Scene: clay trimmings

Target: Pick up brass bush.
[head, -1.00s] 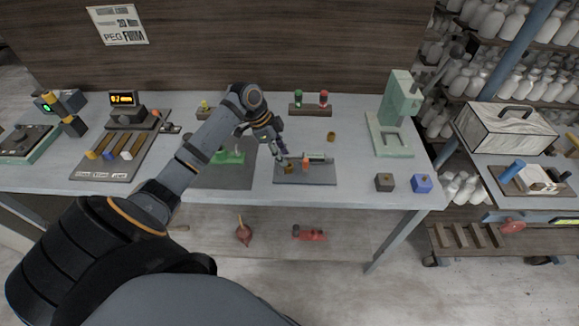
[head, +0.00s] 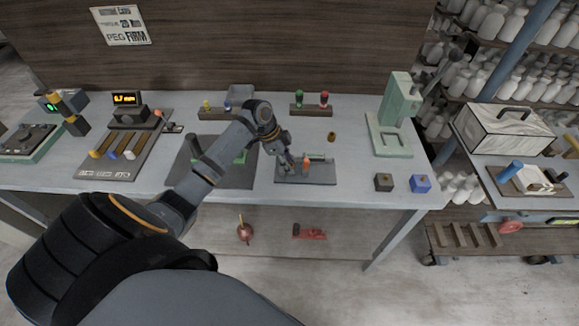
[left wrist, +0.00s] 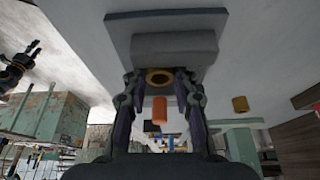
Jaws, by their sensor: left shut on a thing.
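My left gripper (head: 286,160) is low over the dark fixture plate (head: 318,180) on the bench. In the left wrist view its fingers (left wrist: 159,82) are closed on a brass bush (left wrist: 160,70), a ring with a dark hole. The bush is at a grey block (left wrist: 175,46) on the plate; I cannot tell whether it is seated or lifted. In the head view the gripper hides it. A second brass bush (head: 331,137) stands free on the bench behind the plate and shows in the left wrist view (left wrist: 240,104). My right gripper may be the small dark shape (left wrist: 20,65) there.
An orange peg (head: 306,163) stands on the plate close to the gripper. A green press (head: 391,120) stands at the right. A dark block (head: 383,182) and a blue block (head: 421,183) sit near the front edge. A rack with red and green knobs (head: 311,110) is behind.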

